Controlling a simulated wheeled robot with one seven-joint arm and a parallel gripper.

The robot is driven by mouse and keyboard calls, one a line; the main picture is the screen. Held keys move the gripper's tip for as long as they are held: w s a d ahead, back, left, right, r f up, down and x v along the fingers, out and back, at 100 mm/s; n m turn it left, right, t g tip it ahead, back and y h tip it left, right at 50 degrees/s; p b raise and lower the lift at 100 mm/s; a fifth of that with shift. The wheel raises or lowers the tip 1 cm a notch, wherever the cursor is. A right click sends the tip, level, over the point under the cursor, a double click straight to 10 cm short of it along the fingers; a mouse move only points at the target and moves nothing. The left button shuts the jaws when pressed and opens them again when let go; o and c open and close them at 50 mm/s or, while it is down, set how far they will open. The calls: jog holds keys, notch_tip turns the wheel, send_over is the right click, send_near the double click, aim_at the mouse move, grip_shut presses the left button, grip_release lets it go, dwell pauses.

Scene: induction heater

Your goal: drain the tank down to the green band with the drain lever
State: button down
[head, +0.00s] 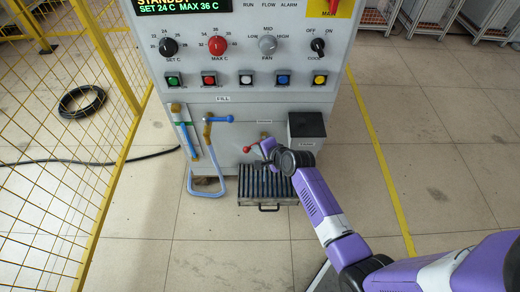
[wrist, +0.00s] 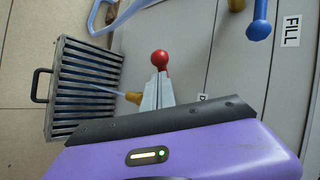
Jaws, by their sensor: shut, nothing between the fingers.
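The drain lever's red knob (head: 247,149) sits low on the machine's front, just left of my gripper (head: 262,152). In the wrist view the red knob (wrist: 161,58) is just beyond the tips of my shut, empty fingers (wrist: 157,92); I cannot tell whether they touch the lever. A brass drain spout (wrist: 133,97) is beside the fingers. A thin pale-blue streak, like water, runs from it over the slatted drain tray (wrist: 62,121). The tilted sight tube (head: 188,140) has a green band (head: 183,123) near its upper part; its exact level is too small to read.
The blue fill lever (head: 218,119) and a looped blue hose (head: 205,192) are left of the drain. A dark-topped box (head: 306,125) is close on the right. Knobs and coloured buttons line the panel above.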

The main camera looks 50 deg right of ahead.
jog(key=shift+w+p, duration=1.05)
jog(key=shift+w, duration=0.95)
